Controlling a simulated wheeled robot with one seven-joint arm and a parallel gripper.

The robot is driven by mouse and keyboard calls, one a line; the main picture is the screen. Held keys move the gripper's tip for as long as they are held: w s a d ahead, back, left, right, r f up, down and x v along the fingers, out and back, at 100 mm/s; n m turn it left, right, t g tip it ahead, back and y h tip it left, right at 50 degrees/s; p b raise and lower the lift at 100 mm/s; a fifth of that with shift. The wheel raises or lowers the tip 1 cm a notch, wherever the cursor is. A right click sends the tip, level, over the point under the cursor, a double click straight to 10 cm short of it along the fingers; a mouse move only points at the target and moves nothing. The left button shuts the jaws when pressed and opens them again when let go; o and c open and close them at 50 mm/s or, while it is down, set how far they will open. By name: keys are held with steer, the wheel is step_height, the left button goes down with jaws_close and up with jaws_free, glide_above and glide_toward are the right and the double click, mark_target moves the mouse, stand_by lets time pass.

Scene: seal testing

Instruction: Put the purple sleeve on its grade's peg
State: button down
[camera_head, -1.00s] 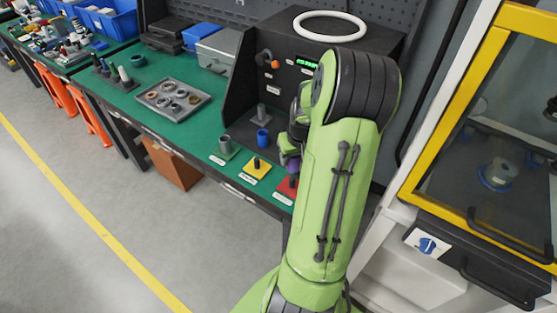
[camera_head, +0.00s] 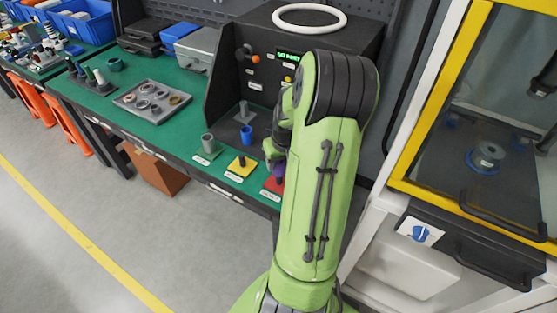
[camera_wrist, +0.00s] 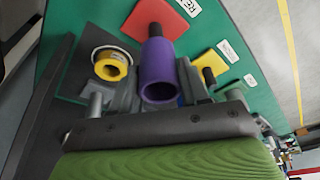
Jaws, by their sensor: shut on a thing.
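The purple sleeve (camera_wrist: 160,75) is between my gripper's fingers (camera_wrist: 158,92), its open end towards the wrist camera. In the head view only a small part of the sleeve (camera_head: 278,169) shows beside my arm. Beyond it in the wrist view, a dark peg (camera_wrist: 155,32) stands on a red plate (camera_wrist: 172,15), lined up with the sleeve; I cannot tell whether the peg is inside it. A yellow plate (camera_head: 241,167) with a dark peg and a green plate (camera_head: 208,152) bearing a grey sleeve (camera_head: 208,142) are to the left in the head view.
A dark test box (camera_head: 290,60) with a lit display and a white ring (camera_head: 309,17) stands behind. A blue sleeve (camera_head: 246,135) stands near its foot. A grey tray (camera_head: 128,100) holds several rings. A yellow-framed cabinet (camera_head: 440,100) is close on the right.

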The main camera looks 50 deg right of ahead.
steer(key=shift+f, duration=0.1)
stand_by(0.3)
steer(key=shift+f+b, duration=0.9)
steer(key=shift+f, duration=0.05)
steer(key=shift+f+b, duration=0.55)
steer(key=shift+f, duration=0.05)
steer(key=shift+f+b, duration=0.85)
steer(key=shift+f, duration=0.1)
stand_by(0.8)
steer(key=shift+c, duration=2.4)
jaws_free()
step_height(320, 180, up, 9)
steer(key=p, duration=0.7)
steer(key=shift+r, duration=0.15)
